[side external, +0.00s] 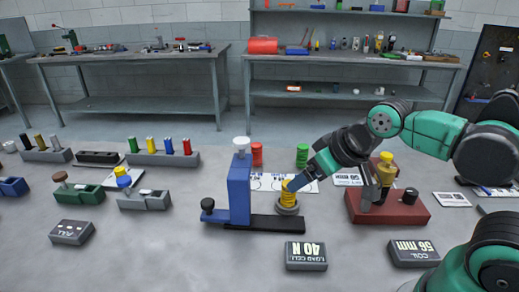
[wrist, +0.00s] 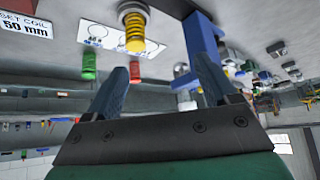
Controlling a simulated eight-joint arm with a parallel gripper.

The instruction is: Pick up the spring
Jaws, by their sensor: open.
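A red spring (side external: 257,155) and a green spring (side external: 303,155) stand farther back, near a white printed sheet (side external: 310,187); both also show in the wrist view, red (wrist: 135,70) and green (wrist: 89,66). My gripper (side external: 297,183) is beside the yellow spring, its blue fingers partly overlapping it in the side view. In the wrist view the fingers (wrist: 163,72) are apart with nothing gripped.
A red fixture (side external: 385,210) with a yellow part stands to the right, close under my arm. Labelled blocks, "40 N" (side external: 306,256) and "56 mm" (side external: 412,253), lie in front. Peg racks and small fixtures fill the left. The table front between these is clear.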

